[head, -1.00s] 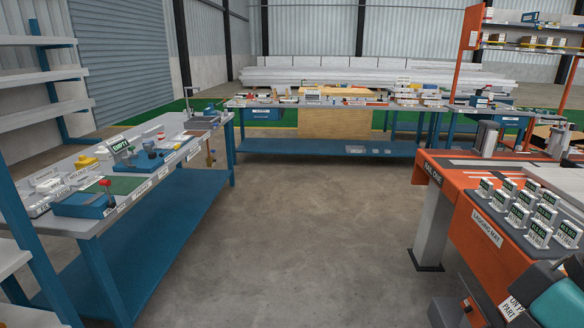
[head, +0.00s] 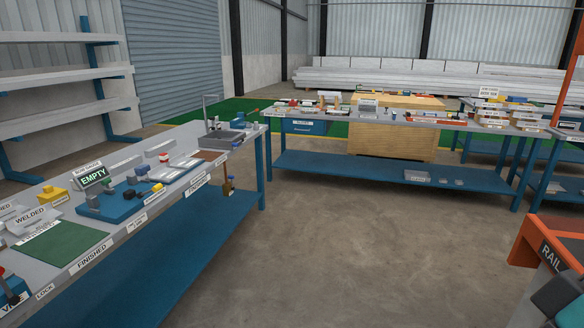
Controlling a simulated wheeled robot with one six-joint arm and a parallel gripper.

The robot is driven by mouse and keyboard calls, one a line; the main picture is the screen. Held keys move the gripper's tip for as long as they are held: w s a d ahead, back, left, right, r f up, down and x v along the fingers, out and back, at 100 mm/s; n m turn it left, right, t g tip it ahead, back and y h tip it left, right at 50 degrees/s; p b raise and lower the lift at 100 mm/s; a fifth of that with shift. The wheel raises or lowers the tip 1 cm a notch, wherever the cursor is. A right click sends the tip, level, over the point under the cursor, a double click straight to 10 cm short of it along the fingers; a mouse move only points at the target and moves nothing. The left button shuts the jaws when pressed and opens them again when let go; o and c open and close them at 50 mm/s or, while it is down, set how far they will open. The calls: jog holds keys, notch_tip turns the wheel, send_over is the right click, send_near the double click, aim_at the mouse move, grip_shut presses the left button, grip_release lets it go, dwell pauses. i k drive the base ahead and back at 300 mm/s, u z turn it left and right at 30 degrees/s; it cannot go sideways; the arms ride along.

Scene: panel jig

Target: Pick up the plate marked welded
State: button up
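A pale piece with the word WELDED (head: 30,217) is at the left end of the near-left bench (head: 125,240), behind a green mat (head: 62,246). It is small, and I cannot tell whether the lettering is on a plate itself or on a sign beside it. Another pale labelled piece (head: 8,208) is cut by the left picture edge next to it. My gripper is not in view; only a dark and teal part of my arm shows at the lower right corner.
A sign reading EMPTY (head: 93,177) stands by a blue fixture (head: 122,203) on the same bench. A red-knobbed vice (head: 12,289) is at the near left corner. A back bench (head: 375,116) crosses ahead. An orange rail table (head: 552,240) is at the right. The floor between is clear.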

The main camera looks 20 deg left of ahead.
aim_at(23, 225)
jog(key=u, duration=0.4)
jog(key=i, duration=1.45)
jog(key=u, duration=1.65)
jog(key=i, duration=1.1)
jog(key=u, duration=1.2)
jog(key=i, duration=0.85)
jog(key=u, duration=0.2)
